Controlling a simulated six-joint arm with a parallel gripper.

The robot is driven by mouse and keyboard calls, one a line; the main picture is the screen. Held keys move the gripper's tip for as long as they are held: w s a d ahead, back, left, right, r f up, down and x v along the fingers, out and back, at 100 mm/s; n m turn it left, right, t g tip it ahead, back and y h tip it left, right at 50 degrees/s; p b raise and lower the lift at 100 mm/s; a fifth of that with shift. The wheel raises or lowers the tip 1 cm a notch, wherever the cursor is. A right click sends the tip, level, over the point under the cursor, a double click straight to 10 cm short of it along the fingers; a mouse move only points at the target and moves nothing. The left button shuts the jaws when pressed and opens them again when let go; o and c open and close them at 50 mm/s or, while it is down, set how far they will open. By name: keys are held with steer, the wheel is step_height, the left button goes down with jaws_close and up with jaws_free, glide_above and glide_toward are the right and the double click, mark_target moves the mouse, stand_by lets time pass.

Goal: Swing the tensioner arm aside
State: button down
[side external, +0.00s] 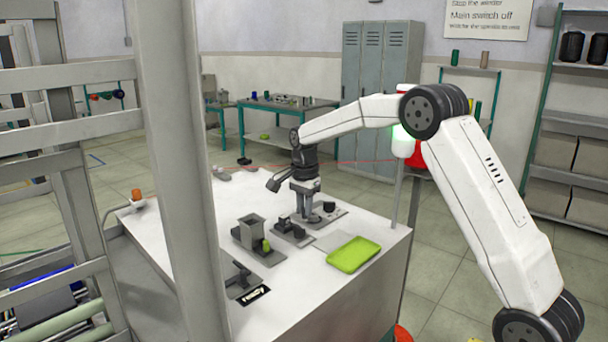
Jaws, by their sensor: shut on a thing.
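My gripper (308,218) points straight down over the white worktable (300,312), low above a grey base plate (340,211). Its fingers are shut on a small part at that plate, which I take to be the tensioner arm; the fingers largely hide it. A dark round part (329,207) stands on the plate just right of the fingers. A second plate with small dark blocks (290,230) lies in front and to the left of the gripper.
A grey box-shaped holder (251,230) with a small green piece (266,246) stands left of the gripper. A lime green tray (353,254) lies at the front right. A dark fixture (242,274) is near the front edge. A pale frame post (178,150) partly blocks the view.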

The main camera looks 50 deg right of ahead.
steer(key=shift+w, duration=0.15)
steer(key=shift+w+a, duration=0.45)
steer(key=shift+a, duration=0.1)
stand_by(0.6)
steer(key=shift+w+a, duration=0.3)
steer(key=shift+w, duration=0.05)
steer(key=shift+w+a, duration=0.2)
steer(key=shift+a, duration=0.05)
stand_by(0.7)
steer(key=c, duration=1.3)
jaws_free()
steer(key=shift+c, duration=0.2)
steer(key=o, duration=0.7)
steer(key=shift+c, duration=0.2)
steer(key=shift+d, duration=0.1)
